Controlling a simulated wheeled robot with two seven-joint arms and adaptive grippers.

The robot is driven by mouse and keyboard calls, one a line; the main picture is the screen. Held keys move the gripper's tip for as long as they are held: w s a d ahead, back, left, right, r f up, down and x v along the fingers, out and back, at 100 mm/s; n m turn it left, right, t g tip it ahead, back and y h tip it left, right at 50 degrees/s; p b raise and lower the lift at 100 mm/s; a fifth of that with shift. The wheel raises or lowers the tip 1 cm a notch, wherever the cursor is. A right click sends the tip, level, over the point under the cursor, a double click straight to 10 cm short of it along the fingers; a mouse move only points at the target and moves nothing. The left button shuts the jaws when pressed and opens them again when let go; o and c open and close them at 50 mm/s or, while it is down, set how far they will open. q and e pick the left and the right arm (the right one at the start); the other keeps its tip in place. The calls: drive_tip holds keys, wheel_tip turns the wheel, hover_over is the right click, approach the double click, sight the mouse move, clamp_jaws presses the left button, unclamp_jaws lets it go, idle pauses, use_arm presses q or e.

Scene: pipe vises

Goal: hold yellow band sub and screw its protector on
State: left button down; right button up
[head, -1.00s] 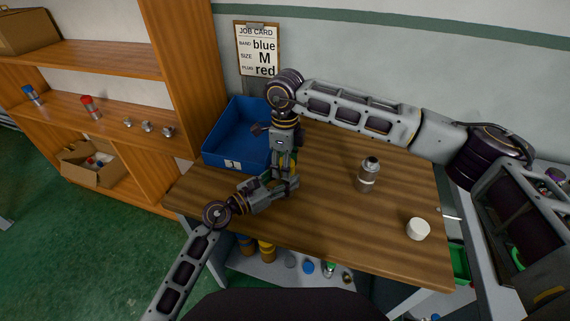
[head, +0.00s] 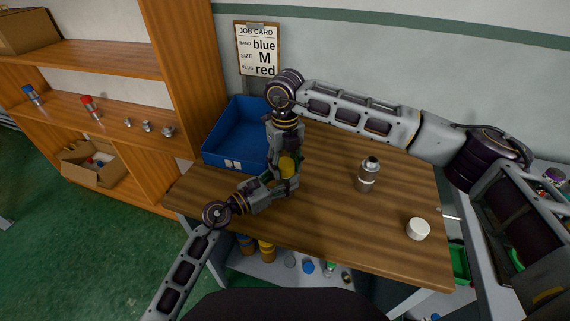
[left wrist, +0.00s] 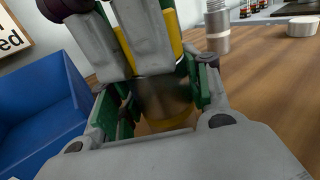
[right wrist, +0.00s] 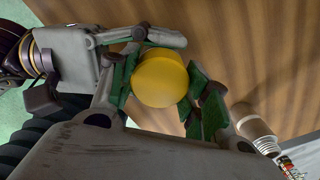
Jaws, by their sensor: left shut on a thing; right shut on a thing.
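The yellow protector (right wrist: 160,78) shows as a round yellow cap between the green finger pads of my right gripper (head: 286,160), which is shut on it from above. It also shows in the head view (head: 288,166). My left gripper (head: 284,186) is shut on the yellow band sub (left wrist: 165,97), a dark metal cylinder with yellow at its lower end. In the left wrist view, the yellow protector (left wrist: 172,32) and the right fingers are directly above the sub. The fingers hide the joint between them, so I cannot tell how far the thread is engaged.
A blue bin (head: 232,135) stands close behind the grippers on the left of the wooden table (head: 330,215). A grey metal sub (head: 368,175) stands upright to the right, with a white cap (head: 418,229) near the right edge. A job card (head: 258,50) hangs behind.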

use_arm(q)
drive_tip(key=shift+d, duration=0.1)
use_arm(e)
drive_tip(key=m, duration=0.7)
drive_tip(key=o, duration=1.2)
wheel_tip(320, 180, up, 12)
idle(0.3)
use_arm(q)
drive_tip(key=c, duration=0.6)
unclamp_jaws()
